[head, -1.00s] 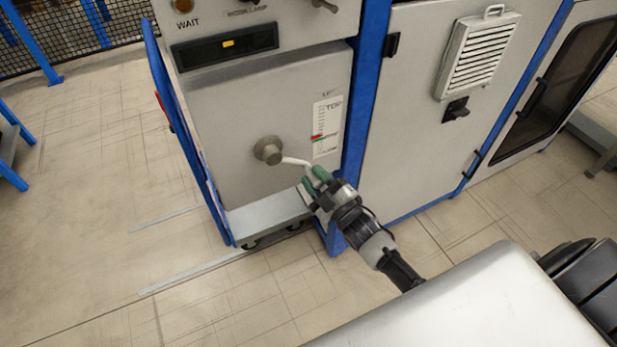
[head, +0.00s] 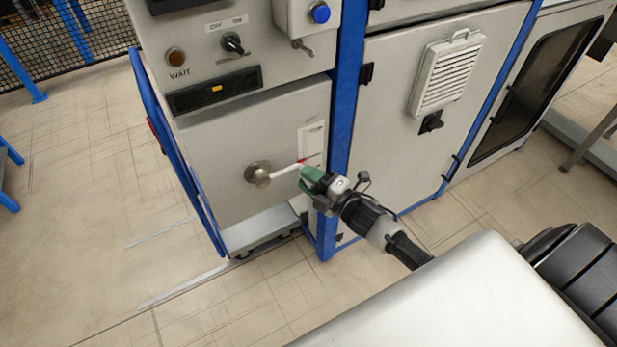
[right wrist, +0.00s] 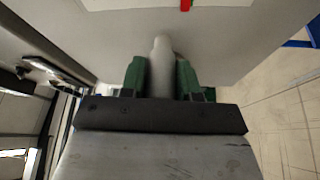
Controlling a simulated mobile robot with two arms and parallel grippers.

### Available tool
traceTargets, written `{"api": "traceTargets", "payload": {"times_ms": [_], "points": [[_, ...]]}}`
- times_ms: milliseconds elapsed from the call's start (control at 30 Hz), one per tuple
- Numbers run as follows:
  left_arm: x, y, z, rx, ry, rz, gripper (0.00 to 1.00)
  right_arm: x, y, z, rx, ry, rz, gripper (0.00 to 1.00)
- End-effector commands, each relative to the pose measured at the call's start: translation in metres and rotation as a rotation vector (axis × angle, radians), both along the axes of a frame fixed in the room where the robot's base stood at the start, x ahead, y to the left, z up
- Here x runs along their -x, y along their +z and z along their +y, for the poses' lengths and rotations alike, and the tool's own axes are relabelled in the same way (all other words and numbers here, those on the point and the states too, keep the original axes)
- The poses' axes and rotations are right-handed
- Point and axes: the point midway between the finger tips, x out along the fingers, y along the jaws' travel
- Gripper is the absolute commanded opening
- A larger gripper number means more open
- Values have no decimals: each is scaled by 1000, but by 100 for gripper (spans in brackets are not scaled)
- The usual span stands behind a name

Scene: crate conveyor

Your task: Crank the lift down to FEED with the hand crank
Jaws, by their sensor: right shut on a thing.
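The hand crank has a round hub (head: 257,173) on the grey cabinet front and a pale arm (head: 285,170) reaching right and slightly up. My right gripper (head: 311,178) is shut on the crank's handle at the arm's outer end, and its green fingers cover the handle in the head view. In the right wrist view the pale handle (right wrist: 162,72) stands between the two green fingers (right wrist: 162,80). The lift scale (head: 312,140) is a white strip above the gripper, with a red pointer on it. Its lower part and lettering are hidden or unreadable. My left gripper is out of view.
Above the crank are a dark display (head: 215,91) with an amber light, a WAIT lamp (head: 176,57), a selector switch (head: 233,43) and a blue button (head: 320,12). A blue post (head: 344,110) stands just right of the crank. The floor at left is open.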

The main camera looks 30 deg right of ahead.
Motion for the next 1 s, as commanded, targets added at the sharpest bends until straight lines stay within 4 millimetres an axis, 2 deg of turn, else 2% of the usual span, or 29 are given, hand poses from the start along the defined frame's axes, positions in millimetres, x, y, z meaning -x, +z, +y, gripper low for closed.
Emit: {"api": "traceTargets", "payload": {"times_ms": [33, 533, 567, 700, 1000], "points": [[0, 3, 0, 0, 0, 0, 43, -2, 8, -2, 8, -1, -12, 0], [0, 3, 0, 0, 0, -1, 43, -2, 8, -1, 20, 0, -14, 0], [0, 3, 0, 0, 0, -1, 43, -2, 8, -1, 20, 0, -14, 36], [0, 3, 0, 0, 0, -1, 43, -2, 6, -1, 21, 0, -11, 56], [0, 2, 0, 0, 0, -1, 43, 1, 3, -1, 21, 0, -4, 56]]}}
